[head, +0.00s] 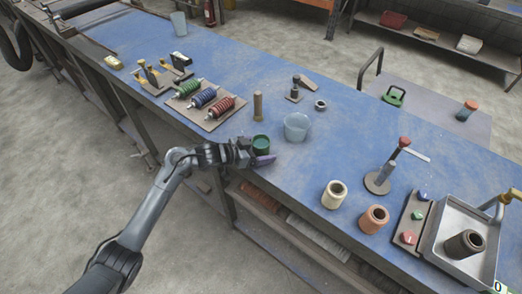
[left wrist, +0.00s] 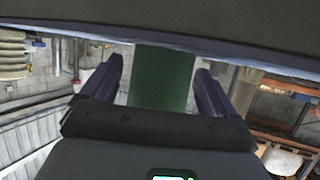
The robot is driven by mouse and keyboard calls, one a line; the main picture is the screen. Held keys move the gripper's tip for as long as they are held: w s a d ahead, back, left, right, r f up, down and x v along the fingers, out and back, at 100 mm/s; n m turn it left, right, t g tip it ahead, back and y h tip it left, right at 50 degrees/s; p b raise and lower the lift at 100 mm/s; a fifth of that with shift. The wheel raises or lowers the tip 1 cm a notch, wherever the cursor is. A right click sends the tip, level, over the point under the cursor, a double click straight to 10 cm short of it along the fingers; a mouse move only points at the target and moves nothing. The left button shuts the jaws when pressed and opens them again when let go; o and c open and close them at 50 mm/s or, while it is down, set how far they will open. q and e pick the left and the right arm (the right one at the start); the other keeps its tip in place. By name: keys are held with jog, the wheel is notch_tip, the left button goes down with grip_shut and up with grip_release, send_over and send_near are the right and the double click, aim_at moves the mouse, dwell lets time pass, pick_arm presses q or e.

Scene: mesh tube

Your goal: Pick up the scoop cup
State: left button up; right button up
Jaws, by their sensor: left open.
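A small dark green cup (head: 261,142), which I take for the scoop cup, stands upright near the front edge of the blue table. My left gripper (head: 257,157) is at the cup's near side, low over the table edge, with a dark purple finger on the right. In the left wrist view the green cup (left wrist: 160,78) shows between the two open fingers, with a visible gap on each side. The fingers do not appear to touch it. My right gripper is in neither view.
A translucent cup (head: 297,126) stands close to the right of the green cup. A brown peg (head: 257,106) stands behind it. A board with colored coils (head: 205,103) lies to the left. Beige (head: 334,194) and orange (head: 374,218) cylinders stand to the right.

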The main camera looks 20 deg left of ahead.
pick_arm(q)
jog(key=c, duration=1.2)
jog(key=shift+o, duration=0.2)
jog(key=shift+r, duration=0.15)
